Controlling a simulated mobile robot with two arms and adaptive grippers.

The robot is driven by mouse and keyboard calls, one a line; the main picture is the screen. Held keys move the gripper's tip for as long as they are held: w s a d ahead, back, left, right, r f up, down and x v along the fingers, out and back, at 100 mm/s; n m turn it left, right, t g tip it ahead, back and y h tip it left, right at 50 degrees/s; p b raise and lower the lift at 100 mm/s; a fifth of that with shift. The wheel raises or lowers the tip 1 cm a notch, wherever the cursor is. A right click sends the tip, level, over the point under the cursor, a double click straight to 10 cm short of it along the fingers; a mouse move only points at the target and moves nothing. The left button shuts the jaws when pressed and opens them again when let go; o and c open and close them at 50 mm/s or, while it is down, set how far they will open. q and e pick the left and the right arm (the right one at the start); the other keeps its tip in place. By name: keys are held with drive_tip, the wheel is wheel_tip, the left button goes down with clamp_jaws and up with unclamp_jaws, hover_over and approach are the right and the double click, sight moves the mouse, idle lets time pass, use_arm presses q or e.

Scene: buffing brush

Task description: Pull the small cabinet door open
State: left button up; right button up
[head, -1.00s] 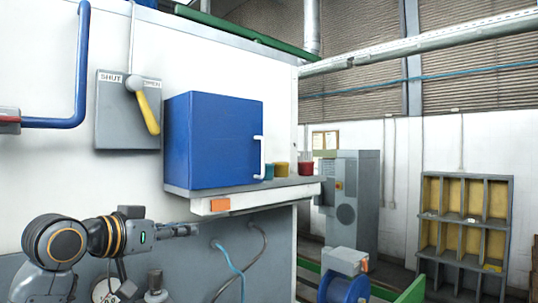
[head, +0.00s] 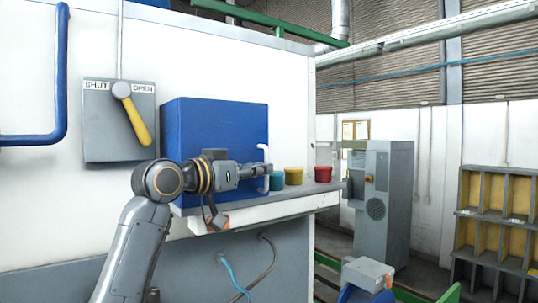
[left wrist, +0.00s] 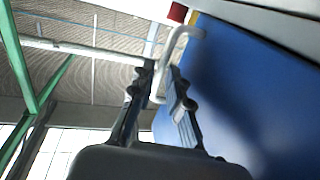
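The small blue cabinet (head: 215,125) stands on a shelf, and its door looks closed. Its white handle (head: 265,152) is a vertical bar at the right edge of the front, partly covered by my gripper in the head view. My left gripper (head: 262,169) is at the handle's height, pointing right across the cabinet front. In the left wrist view the handle (left wrist: 181,36) passes between the two dark fingers of the left gripper (left wrist: 160,70). The fingers are apart, with some gap beside the bar. My right gripper is in neither view.
Teal (head: 277,181), yellow (head: 294,176) and red (head: 323,173) containers stand on the shelf (head: 300,195) right of the cabinet. A lever panel (head: 105,130) marked SHUT and OPEN is on the wall at left. Hoses (head: 268,262) hang below the shelf.

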sight(267, 185)
use_arm(q)
drive_tip(key=shift+p+x, duration=0.5)
drive_tip(key=shift+x, duration=0.75)
drive_tip(key=shift+w+r, duration=0.15)
drive_tip(key=shift+w+d, duration=0.1)
drive_tip(key=shift+w, duration=0.05)
clamp_jaws()
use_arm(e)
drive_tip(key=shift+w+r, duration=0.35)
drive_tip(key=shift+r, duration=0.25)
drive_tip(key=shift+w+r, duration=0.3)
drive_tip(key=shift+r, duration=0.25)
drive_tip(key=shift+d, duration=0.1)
